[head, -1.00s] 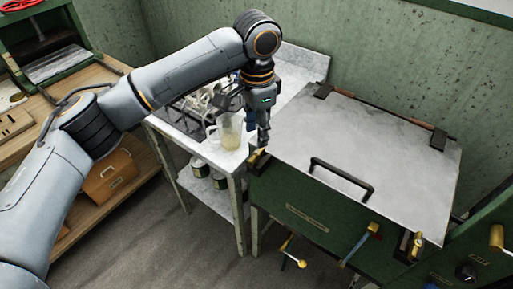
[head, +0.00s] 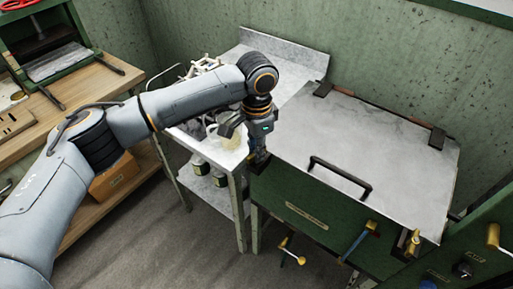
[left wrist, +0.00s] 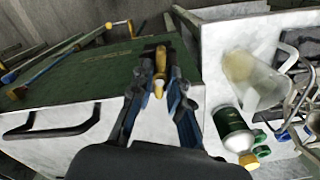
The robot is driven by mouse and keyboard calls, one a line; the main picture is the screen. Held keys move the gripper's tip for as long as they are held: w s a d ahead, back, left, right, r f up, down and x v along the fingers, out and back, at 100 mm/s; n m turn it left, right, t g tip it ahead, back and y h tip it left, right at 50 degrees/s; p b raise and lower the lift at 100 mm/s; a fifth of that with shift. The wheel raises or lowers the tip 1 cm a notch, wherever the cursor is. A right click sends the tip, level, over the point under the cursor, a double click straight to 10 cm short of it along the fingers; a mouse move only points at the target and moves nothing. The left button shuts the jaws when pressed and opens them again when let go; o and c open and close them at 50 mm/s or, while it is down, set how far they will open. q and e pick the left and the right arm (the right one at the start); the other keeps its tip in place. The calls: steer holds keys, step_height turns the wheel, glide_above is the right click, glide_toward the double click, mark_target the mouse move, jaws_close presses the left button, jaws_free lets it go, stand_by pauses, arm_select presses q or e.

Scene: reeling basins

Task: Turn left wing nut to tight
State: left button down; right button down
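The left wing nut is brass and shows in the left wrist view (left wrist: 160,80), at the front corner of the green box with a pale lid (head: 350,135). My left gripper (head: 260,163) points down at that corner in the head view and hides the nut there. In the left wrist view its two fingers (left wrist: 162,88) stand on either side of the nut, apart, with a narrow gap visible. Contact with the nut is not clear. Another brass wing nut (head: 413,243) sits at the box's right front corner. My right gripper is not in view.
A black handle (head: 340,178) rises from the lid. A blue-handled lever (head: 361,241) and a brass-ended lever (head: 291,252) stick out from the front. A side table beside the box holds a clear jug (left wrist: 255,75) and a green canister (left wrist: 233,130), close to my gripper.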

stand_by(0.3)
arm_select(q)
steer(key=shift+r+m+p, duration=0.2)
steer(key=shift+m+p, duration=0.5)
steer(key=shift+p, duration=0.35)
steer(key=m+p, duration=0.2)
steer(key=shift+p, duration=0.3)
steer(key=m+p, duration=0.2)
steer(key=m, duration=0.2)
steer(key=m+p, duration=0.1)
steer(key=m, duration=0.1)
steer(key=shift+f+m+p, duration=0.1)
steer(key=shift+m+p, duration=0.25)
steer(key=shift+m, duration=0.05)
steer(key=m, duration=0.2)
steer(key=shift+m+p, duration=0.3)
steer(key=shift+p, duration=0.1)
steer(key=shift+f+m+p, duration=0.1)
steer(key=shift+m+p, duration=0.2)
steer(key=shift+m, duration=2.3)
